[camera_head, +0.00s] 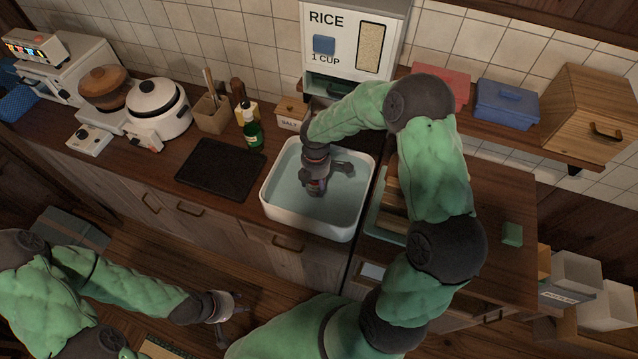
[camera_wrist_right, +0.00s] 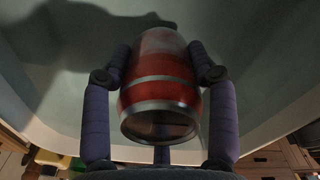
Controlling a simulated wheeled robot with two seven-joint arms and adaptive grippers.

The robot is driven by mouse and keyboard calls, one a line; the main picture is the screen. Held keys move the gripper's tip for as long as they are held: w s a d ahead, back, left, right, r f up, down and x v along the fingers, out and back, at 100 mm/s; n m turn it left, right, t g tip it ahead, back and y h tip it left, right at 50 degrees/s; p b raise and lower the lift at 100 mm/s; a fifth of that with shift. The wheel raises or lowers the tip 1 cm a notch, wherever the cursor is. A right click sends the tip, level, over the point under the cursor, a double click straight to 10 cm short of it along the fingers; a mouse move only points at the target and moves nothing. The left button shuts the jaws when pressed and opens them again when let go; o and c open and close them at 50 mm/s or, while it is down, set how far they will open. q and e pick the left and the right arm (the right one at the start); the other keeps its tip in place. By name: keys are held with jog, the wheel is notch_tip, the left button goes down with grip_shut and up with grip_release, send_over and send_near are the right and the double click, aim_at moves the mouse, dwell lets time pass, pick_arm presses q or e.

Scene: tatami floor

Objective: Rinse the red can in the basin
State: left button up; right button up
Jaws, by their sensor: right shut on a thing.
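The white basin (camera_head: 270,202) is set in the counter, with pale blue-grey water or floor inside it. My right gripper (camera_head: 318,186) reaches down into the basin. In the right wrist view my right gripper (camera_wrist_right: 160,85) has its fingers on both sides of the red can (camera_wrist_right: 160,90), which has pale bands and a dark metal end facing the camera. The can is inside the basin walls; in the head view it is mostly hidden by the gripper. Whether it touches the water is unclear. My left gripper (camera_head: 232,312) is low at the bottom, away from the counter, its fingers apart and empty.
A black board (camera_head: 221,169) lies left of the basin. A green bottle (camera_head: 252,134) and a salt box (camera_head: 291,114) stand behind it. The rice dispenser (camera_head: 350,40) stands at the back. A wooden rack (camera_head: 392,205) is close on the right.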

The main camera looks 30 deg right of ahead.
jog(key=shift+w+a, duration=0.5)
jog(key=shift+w, duration=0.05)
jog(key=shift+s+d, duration=0.1)
jog(key=shift+s+d, duration=0.75)
jog(key=shift+s, duration=0.15)
jog(key=shift+r+p, duration=4.85)
jog(key=shift+r, duration=0.95)
notch_tip(320, 180, up, 4)
jog(key=p, duration=0.3)
jog(key=shift+f, duration=0.1)
